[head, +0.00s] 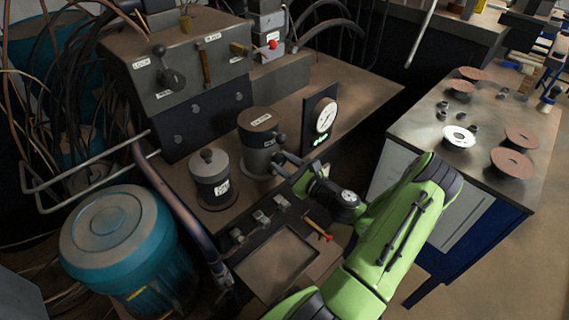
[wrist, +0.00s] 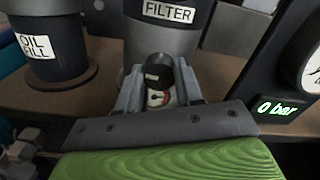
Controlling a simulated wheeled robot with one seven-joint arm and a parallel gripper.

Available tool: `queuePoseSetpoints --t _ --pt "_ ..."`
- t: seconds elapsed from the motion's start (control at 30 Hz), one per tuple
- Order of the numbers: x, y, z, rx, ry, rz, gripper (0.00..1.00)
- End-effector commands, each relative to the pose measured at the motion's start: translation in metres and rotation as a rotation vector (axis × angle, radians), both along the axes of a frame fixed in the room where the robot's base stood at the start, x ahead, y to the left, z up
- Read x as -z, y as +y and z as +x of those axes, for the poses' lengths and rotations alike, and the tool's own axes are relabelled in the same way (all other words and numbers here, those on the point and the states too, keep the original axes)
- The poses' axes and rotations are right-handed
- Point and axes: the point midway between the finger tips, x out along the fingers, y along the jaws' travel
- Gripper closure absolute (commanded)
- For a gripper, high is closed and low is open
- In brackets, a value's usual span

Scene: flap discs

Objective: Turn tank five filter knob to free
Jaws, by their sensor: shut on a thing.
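The filter housing (head: 257,150) is a grey cylinder with a brown top, near the middle of the bench in the head view. The wrist view shows its grey body (wrist: 185,42) with a FILTER label. In the head view my gripper (head: 282,164) reaches the housing's lower right side. The knob's pointer setting cannot be read.
The OIL FILL pot (head: 211,185) stands left of the filter. A pressure gauge (head: 321,120) is at the right, its display (wrist: 281,109) reading 0 bar. Small levers (head: 262,217) and a tray lie in front. A bench with discs (head: 511,162) is at the right.

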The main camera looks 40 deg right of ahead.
Motion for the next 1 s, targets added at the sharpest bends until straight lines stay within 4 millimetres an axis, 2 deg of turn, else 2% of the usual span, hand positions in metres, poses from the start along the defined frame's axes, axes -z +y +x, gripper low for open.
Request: queuePoseSetpoints --t 0.27,0.5,0.53,0.67,0.7,1.0 --pt "0.0005 -0.0001 -0.0002 0.000 -0.003 -0.132 0.95" --pt "0.0004 -0.0001 -0.0003 -0.001 -0.003 -0.138 0.95" --pt "0.0004 -0.0001 -0.0003 -0.001 -0.003 -0.138 0.61" --pt "0.0003 -0.0001 -0.0002 0.000 -0.003 -0.137 0.41" --pt "0.0003 -0.0001 -0.0002 0.000 -0.003 -0.137 0.39" --pt "0.0001 -0.0007 -0.0046 0.001 -0.002 -0.135 0.39"
